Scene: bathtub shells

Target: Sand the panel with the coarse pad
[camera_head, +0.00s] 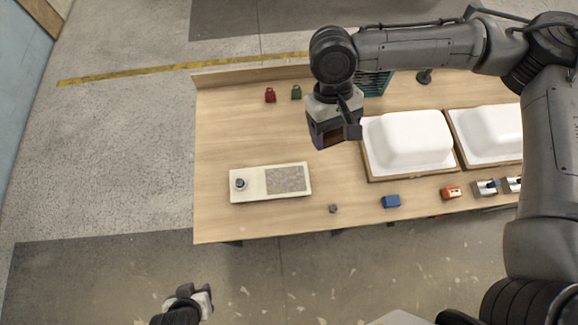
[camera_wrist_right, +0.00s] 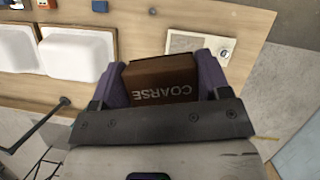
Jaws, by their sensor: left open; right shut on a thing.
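My right gripper (camera_head: 334,130) is shut on a brown block marked COARSE, the coarse pad (camera_wrist_right: 162,85). It holds the pad above the bench, left of the nearer white tub shell. In the head view the pad is mostly hidden by the gripper. A cream panel (camera_head: 262,194) with a grey speckled rectangle and a round knob lies flat on the bench, to the left of and nearer than the pad. The panel also shows beyond the pad in the right wrist view (camera_wrist_right: 228,44). My left gripper (camera_head: 195,294) is open and empty, off the bench's front edge.
Two white tub shells (camera_head: 408,138) sit on wooden bases at the right. A blue block (camera_head: 391,201), an orange block (camera_head: 451,192) and a small grey piece (camera_head: 333,208) lie along the front. Red (camera_head: 270,95) and green (camera_head: 296,92) items stand at the back.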

